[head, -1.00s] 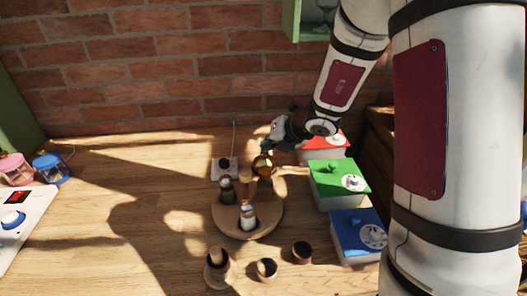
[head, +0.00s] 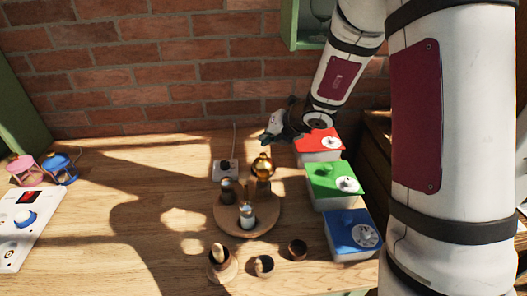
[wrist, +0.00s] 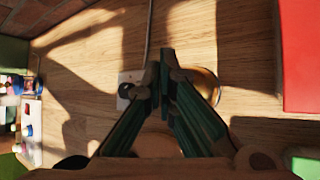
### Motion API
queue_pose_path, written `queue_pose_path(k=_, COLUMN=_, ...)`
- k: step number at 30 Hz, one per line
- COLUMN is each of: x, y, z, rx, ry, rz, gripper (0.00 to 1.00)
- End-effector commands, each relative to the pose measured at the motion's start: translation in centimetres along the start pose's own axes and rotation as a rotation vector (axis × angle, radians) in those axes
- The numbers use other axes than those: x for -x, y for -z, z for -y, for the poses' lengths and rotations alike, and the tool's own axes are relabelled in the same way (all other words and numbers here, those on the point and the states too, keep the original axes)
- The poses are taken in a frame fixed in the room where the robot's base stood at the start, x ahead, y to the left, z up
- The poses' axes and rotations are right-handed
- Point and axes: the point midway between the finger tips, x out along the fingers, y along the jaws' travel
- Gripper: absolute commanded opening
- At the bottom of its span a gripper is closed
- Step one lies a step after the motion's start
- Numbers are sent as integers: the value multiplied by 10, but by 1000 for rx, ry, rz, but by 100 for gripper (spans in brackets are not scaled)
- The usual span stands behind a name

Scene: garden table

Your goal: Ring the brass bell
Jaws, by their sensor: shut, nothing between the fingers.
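The brass bell (head: 262,166) is a shiny gold dome with a small knob, standing at the back edge of the round wooden tray (head: 264,222). My gripper (head: 266,140) is just above and behind the bell in the head view, with a small gap seen between them. In the wrist view, my gripper's dark green fingers (wrist: 166,58) are shut with nothing between them. A curved golden edge of the bell (wrist: 212,84) shows beside and behind the right finger; the rest is hidden.
Several shakers stand on the tray, with small wooden cups in front. Red (head: 319,141), green (head: 330,179) and blue (head: 347,228) boxes line the right side. A white socket box (head: 224,172) with a cord is left of the bell. The table's left middle is clear.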

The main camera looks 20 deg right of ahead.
Motion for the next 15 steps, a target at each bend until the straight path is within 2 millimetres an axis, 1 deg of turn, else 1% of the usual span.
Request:
queue_pose_path(k=1, x=6, y=-2, z=-3, rx=0, ry=0, rz=-1, gripper=0)
queue_pose_path(k=6, x=15, y=-9, z=-10, rx=1, ry=0, rz=0, gripper=0)
queue_pose_path(k=15, x=27, y=-18, z=-18, rx=0, ry=1, rz=0, gripper=0)
